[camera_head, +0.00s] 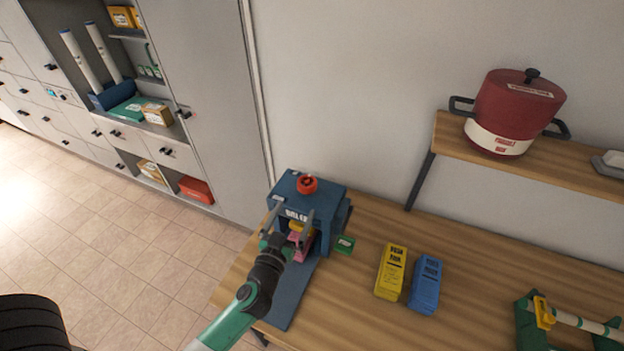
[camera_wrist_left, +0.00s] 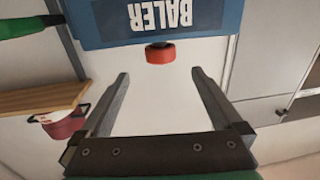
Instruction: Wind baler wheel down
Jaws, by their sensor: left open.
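The blue baler (camera_head: 328,196) stands at the left end of the wooden table, with a round red wheel (camera_head: 307,184) on its top. Something pink and yellow sits in its front opening, partly hidden by my gripper. My left gripper (camera_head: 293,213) is open and empty in front of the baler, below the wheel in the picture. In the left wrist view, the baler (camera_wrist_left: 203,27) appears upside down, and its red wheel (camera_wrist_left: 160,54) lies beyond the gap between my left fingertips (camera_wrist_left: 160,73). The fingers do not touch the wheel there. My right gripper is not in view.
A small green box (camera_head: 344,245), a yellow box (camera_head: 391,272) and a blue box (camera_head: 425,285) lie right of the baler. A green holder with a roller (camera_head: 572,320) is at the table's right. A red pot (camera_head: 515,108) stands on the shelf (camera_head: 450,137) above.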

